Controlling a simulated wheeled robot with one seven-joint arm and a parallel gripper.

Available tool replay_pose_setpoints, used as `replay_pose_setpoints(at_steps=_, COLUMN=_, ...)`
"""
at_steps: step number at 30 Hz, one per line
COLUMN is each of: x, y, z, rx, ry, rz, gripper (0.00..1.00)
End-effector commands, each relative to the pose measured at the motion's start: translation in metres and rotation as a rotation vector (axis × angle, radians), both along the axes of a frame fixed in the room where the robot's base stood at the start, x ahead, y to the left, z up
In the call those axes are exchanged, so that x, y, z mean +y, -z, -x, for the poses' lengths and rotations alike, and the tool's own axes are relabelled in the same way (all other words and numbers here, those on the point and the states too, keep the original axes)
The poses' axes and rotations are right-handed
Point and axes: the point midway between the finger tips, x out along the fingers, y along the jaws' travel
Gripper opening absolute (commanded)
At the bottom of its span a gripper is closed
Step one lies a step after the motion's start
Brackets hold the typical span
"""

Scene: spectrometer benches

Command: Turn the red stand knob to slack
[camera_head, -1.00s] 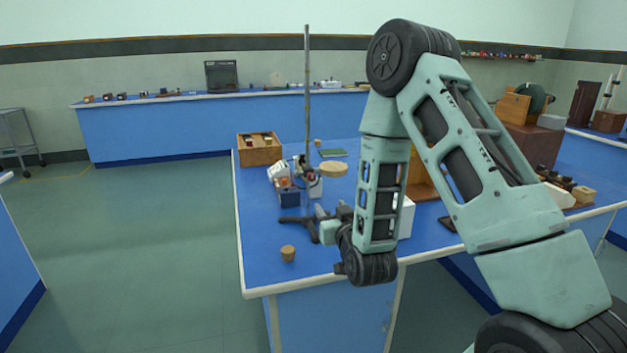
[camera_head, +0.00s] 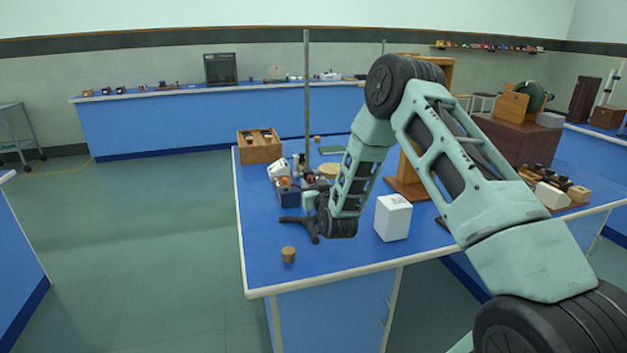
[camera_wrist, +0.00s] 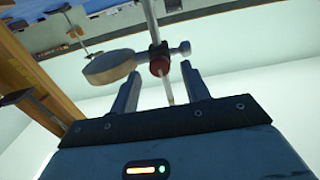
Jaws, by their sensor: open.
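The stand's upright rod (camera_head: 307,95) rises from a dark base (camera_head: 297,222) on the blue bench. In the wrist view, the red knob (camera_wrist: 159,67) sits on a dark clamp at the rod (camera_wrist: 150,22). A round tan disc (camera_wrist: 110,68) on an arm sticks out to the left of the clamp. My gripper (camera_wrist: 160,71) is open, with one finger on each side of the red knob in the picture. I cannot tell whether either finger touches it. In the head view my wrist covers much of the clamp area, and the fingertips are not clear there.
A white box (camera_head: 393,218) stands right of my wrist, with a wooden frame (camera_head: 408,189) behind it. A cork (camera_head: 288,254) lies near the front edge. The bench's front left is mostly clear.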

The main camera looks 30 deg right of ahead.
Motion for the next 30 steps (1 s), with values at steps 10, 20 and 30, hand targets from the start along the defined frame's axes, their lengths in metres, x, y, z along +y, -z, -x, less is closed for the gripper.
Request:
replay_pose_setpoints(at_steps=10, x=-0.0028, y=0.0004, z=-0.0104, rx=0.001, ry=-0.001, rz=0.001, gripper=0.46)
replay_pose_setpoints(at_steps=20, x=-0.0027, y=0.0002, z=-0.0101, rx=0.0, ry=-0.001, rz=0.001, gripper=0.02)
replay_pose_setpoints(at_steps=30, x=-0.0016, y=0.0016, z=-0.0106, rx=0.015, ry=-0.002, rz=0.057, gripper=0.02)
